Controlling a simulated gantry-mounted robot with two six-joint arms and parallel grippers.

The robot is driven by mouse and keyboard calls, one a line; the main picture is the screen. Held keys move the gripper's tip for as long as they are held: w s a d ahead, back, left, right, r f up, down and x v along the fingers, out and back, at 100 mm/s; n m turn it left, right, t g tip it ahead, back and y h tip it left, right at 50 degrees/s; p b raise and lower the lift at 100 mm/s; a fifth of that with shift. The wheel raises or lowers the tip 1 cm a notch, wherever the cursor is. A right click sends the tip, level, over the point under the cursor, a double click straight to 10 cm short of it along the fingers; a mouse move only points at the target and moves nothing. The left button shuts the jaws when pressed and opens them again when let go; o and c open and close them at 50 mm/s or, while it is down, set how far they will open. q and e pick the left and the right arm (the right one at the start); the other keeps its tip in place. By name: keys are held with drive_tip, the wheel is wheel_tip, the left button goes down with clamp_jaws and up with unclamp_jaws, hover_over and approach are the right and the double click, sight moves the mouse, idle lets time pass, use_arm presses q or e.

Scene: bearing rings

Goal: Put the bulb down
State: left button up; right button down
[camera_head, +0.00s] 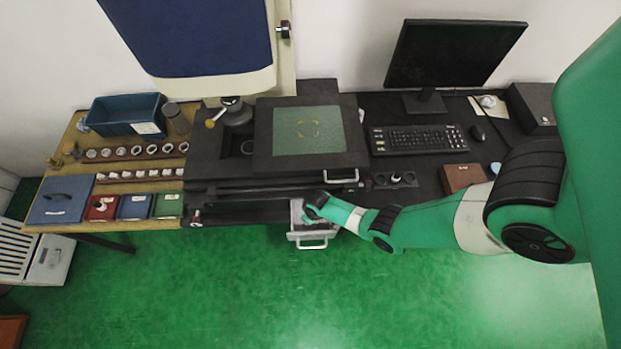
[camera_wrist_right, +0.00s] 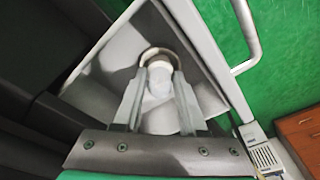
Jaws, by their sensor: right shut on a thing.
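The white bulb (camera_wrist_right: 160,82) is between the fingertips of my right gripper (camera_wrist_right: 158,92) in the right wrist view. The gripper is shut on it. Its rounded end points away from the wrist. Below and around it is the pale metal inside of an open drawer (camera_wrist_right: 118,48), with a bar handle (camera_wrist_right: 246,32) along its outer side. I cannot tell whether the bulb touches the drawer floor. In the head view my right gripper (camera_head: 308,211) is over the pulled-out drawer (camera_head: 313,235) under the black workbench, and it hides the bulb. My left gripper is not in view.
Above the drawer is a dark machine with a green plate (camera_head: 307,131) and a handle (camera_head: 342,177). A keyboard (camera_head: 420,139) and monitor (camera_head: 455,62) stand right. A wooden table at left holds a blue bin (camera_head: 125,115), rings and small boxes. The green floor (camera_head: 200,290) in front is clear.

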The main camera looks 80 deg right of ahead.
sight(314, 225)
drive_tip(key=shift+f, duration=0.15)
drive_tip(key=shift+c, duration=2.3)
unclamp_jaws()
wheel_tip(314, 225, up, 12)
drive_tip(key=s+p, duration=0.1)
drive_tip(key=p, duration=1)
drive_tip(key=shift+s+a, duration=0.35)
drive_tip(key=shift+a, duration=0.05)
